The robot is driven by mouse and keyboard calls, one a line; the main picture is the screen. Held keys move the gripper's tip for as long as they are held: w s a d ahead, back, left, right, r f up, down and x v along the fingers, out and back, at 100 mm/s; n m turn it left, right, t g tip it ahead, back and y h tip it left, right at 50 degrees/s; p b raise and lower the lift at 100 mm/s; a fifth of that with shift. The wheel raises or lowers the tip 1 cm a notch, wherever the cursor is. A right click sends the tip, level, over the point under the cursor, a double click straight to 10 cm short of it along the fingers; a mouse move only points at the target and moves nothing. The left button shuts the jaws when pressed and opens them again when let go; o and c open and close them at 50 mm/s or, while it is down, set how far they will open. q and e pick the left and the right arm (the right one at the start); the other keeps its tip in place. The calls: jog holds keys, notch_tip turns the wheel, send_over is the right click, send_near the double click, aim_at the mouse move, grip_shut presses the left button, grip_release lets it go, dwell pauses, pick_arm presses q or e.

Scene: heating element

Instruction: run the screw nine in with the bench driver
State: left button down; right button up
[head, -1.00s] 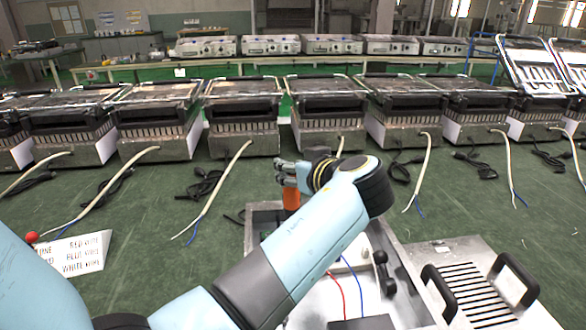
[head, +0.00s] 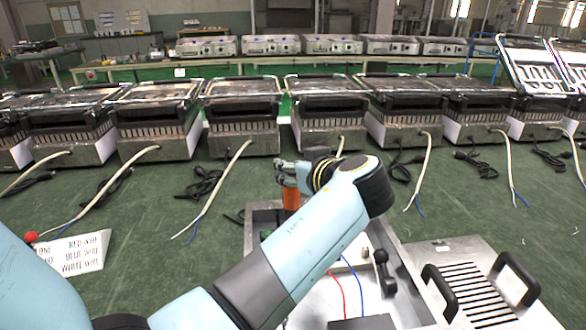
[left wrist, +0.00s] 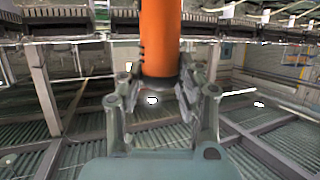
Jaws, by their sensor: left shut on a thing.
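My left gripper (head: 290,172) is shut on the orange bench driver (head: 291,199), which hangs down from it over the far left part of an open metal housing (head: 262,217). In the left wrist view the driver (left wrist: 160,38) stands between the two fingers of the gripper (left wrist: 160,95). The driver's tip is hidden, so I cannot tell whether it touches anything. Screw nine cannot be made out. My left arm covers much of the housing. My right gripper is out of view.
A red wire (head: 342,290) and a blue wire (head: 356,283) lie in the housing. A slotted metal panel (head: 470,290) with black handles is at right. A lettered sign (head: 75,252) stands at left. A row of grills (head: 240,115) with loose cords lines the back.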

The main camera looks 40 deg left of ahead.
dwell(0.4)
pick_arm(q)
jog(key=shift+r+p, duration=1.7)
jog(key=shift+r, duration=0.85)
jog(key=shift+f, duration=0.15)
